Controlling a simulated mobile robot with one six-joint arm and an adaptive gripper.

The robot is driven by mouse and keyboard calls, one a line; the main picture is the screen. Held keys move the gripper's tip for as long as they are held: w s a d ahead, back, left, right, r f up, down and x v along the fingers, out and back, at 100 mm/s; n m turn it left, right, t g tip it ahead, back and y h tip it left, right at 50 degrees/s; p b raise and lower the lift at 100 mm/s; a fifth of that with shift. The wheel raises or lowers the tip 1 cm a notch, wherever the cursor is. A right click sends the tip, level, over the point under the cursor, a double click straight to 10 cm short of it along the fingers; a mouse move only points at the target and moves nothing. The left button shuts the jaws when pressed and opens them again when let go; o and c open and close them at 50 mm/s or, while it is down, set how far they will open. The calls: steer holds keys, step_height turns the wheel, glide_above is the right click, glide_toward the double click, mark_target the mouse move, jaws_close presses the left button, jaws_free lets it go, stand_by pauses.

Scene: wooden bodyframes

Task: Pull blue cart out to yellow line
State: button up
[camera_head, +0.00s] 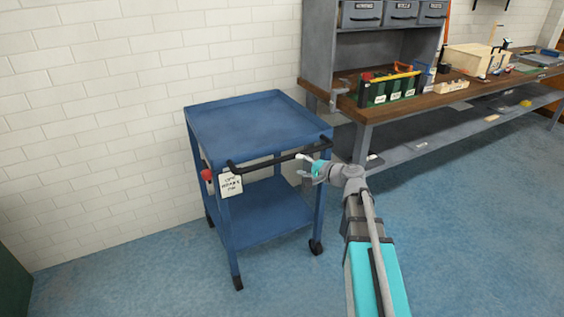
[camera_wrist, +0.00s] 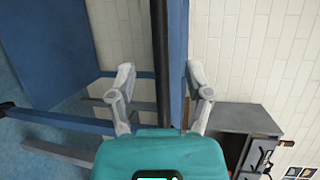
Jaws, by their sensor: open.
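The blue cart (camera_head: 262,212) stands against the white brick wall, with an empty top tray and a lower shelf. A black handle bar (camera_head: 275,160) runs along its near side; a tag and a red knob hang at its left end. My gripper (camera_head: 308,162) is at the right part of the handle. In the wrist view my gripper (camera_wrist: 158,85) has its fingers spread apart, with the black handle bar (camera_wrist: 162,60) running between them. I cannot tell whether either finger touches the bar. No yellow line shows in either view.
A wooden workbench (camera_head: 345,103) with tool trays and a grey cabinet (camera_head: 325,50) stands right of the cart, close to its right side. The blue floor (camera_head: 150,280) in front and to the left of the cart is clear. A dark green object (camera_head: 12,275) is at the lower left edge.

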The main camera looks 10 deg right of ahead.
mark_target(284, 160)
steer(key=b+x, duration=0.1)
steer(key=x, duration=0.7)
steer(key=shift+w+a, duration=0.2)
steer(key=shift+w, duration=0.05)
jaws_close()
